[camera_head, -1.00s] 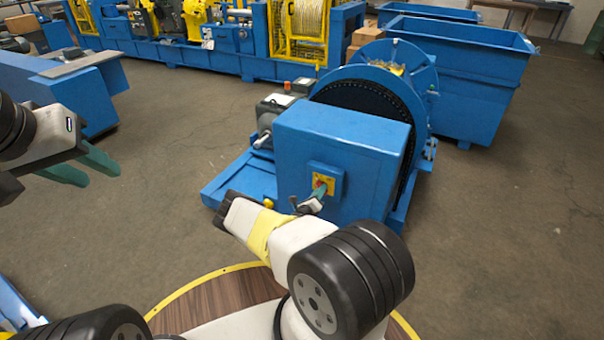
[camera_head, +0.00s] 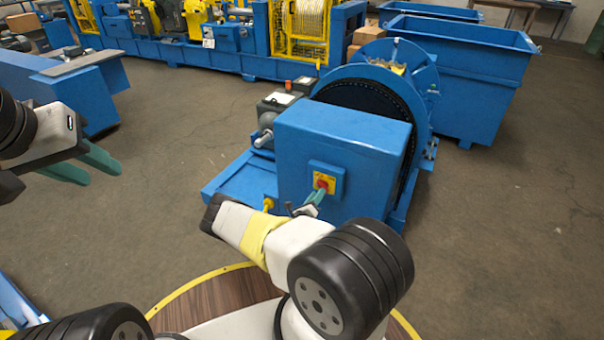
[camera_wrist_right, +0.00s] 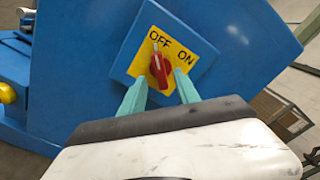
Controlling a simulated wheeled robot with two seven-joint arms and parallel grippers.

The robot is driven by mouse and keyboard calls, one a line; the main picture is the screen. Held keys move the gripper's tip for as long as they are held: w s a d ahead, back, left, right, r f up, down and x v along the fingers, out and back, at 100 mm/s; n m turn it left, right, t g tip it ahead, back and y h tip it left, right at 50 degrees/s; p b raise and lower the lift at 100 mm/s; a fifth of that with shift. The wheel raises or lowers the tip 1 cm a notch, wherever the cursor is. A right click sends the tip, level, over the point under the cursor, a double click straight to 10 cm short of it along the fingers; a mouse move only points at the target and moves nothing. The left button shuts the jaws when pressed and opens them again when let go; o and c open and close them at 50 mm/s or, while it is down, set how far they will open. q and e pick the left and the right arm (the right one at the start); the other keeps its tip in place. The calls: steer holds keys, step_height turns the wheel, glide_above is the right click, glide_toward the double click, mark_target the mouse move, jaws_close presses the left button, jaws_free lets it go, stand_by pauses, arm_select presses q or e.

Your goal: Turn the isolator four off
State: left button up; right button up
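The isolator is a red rotary knob (camera_wrist_right: 159,70) on a yellow plate marked OFF and ON, set in a blue square on the blue cabinet (camera_head: 340,140). In the right wrist view, the knob's white mark points up at the OFF label. The knob also shows in the head view (camera_head: 322,184). My right gripper (camera_wrist_right: 160,78) is open, its green fingers apart on either side of the knob's lower part, with gaps visible. Whether the fingertips reach past its face is unclear. My left gripper (camera_head: 104,175) is open and empty, far to the left. The number four is not readable.
A dark chain wheel with a blue guard (camera_head: 390,60) stands behind the cabinet. A grey unit with a lever (camera_head: 266,122) sits to its left. A blue bin (camera_head: 465,80) stands behind right. The floor around is clear.

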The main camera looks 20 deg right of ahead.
steer(key=shift+v, duration=2)
